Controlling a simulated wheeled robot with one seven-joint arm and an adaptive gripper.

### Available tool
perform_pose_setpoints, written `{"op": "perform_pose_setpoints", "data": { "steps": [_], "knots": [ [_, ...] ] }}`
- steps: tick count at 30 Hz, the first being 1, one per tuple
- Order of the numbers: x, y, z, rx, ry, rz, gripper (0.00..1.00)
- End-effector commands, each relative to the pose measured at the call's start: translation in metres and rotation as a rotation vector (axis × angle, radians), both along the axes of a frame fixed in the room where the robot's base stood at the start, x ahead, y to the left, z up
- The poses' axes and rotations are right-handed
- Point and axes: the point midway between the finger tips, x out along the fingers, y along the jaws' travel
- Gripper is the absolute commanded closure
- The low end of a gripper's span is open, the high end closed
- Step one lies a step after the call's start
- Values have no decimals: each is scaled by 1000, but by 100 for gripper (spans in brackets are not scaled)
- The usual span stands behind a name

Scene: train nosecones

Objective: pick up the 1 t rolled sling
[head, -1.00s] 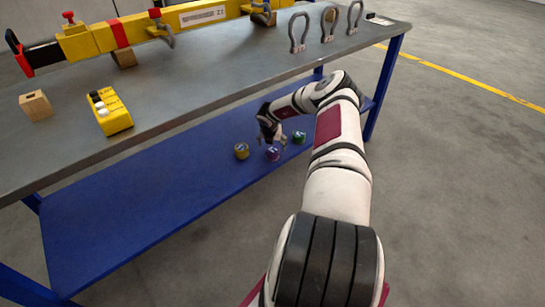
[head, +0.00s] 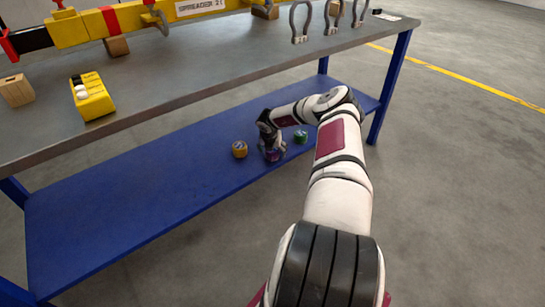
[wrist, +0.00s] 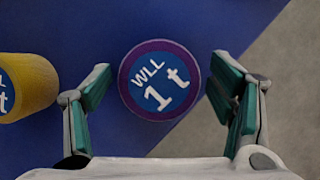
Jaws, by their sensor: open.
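The 1 t rolled sling is a purple roll (wrist: 159,80) with a blue face marked "WLL 1 t". It stands on the blue lower shelf of the workbench. In the wrist view it sits between the two open fingers of my gripper (wrist: 161,95), with a gap on each side. In the head view my gripper (head: 272,147) is over the purple roll (head: 272,155) and partly hides it.
A yellow roll (head: 240,149) stands left of the purple one, and a green roll (head: 300,136) to its right. The blue shelf (head: 130,210) is bare further left. The grey bench top (head: 180,95) overhangs the shelf and carries a yellow spreader beam (head: 130,20) and shackles.

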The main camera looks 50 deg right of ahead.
Motion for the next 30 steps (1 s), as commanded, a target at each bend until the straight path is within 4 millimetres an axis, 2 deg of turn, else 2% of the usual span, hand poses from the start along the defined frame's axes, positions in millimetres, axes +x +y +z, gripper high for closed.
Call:
{"op": "perform_pose_setpoints", "data": {
  "steps": [9,17,26,30],
  "knots": [
    [1,-1,-3,-2,-1,-1,24],
    [1,-1,-3,-1,-1,-1,82],
    [1,-1,-2,-2,-1,-1,83],
    [1,-1,5,-3,-1,0,83]
  ]
}}
